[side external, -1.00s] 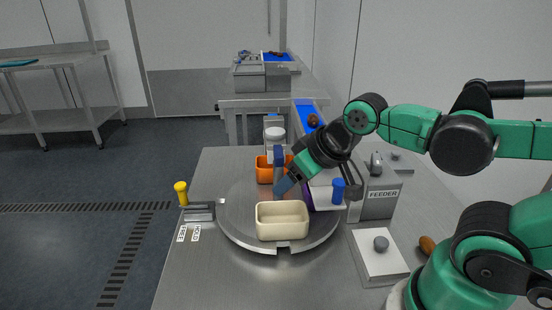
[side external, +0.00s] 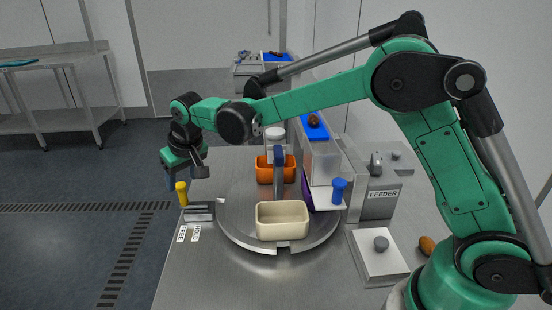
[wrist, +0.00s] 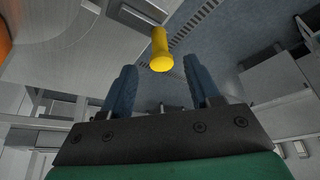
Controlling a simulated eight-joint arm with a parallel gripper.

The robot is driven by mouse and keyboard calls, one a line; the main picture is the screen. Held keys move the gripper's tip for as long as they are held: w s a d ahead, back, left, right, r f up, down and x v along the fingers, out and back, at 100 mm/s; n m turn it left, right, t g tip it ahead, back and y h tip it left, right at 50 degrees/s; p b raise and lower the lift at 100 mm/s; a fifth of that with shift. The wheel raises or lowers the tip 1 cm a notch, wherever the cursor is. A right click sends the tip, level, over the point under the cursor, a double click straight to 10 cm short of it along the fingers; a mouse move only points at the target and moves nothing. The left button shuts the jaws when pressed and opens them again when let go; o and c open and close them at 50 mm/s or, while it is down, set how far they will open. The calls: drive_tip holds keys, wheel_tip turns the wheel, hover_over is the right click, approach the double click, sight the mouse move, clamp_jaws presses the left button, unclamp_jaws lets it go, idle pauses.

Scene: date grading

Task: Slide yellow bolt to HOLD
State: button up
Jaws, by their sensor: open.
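The yellow bolt (side external: 182,194) stands upright as a knob at the left end of its metal bracket (side external: 200,212), by the table's left edge. The labels FREE (side external: 181,233) and HOLD (side external: 195,233) lie in front of the bracket, and the knob is on the FREE side. My gripper (side external: 172,180) is just above and behind the knob, pointing down. In the wrist view the yellow bolt (wrist: 161,50) shows ahead of my open, empty gripper (wrist: 160,80), roughly centred between the blue fingers. Whether a finger touches the knob I cannot tell.
A round turntable (side external: 235,225) is right of the bracket, carrying a cream bin (side external: 282,220) and an orange bin (side external: 264,170). The feeder (side external: 380,195) and a pad with a grey knob (side external: 375,265) are further right. The front left table is clear.

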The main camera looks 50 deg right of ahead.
sight(182, 187)
drive_tip(key=shift+x, duration=2.85)
clamp_jaws()
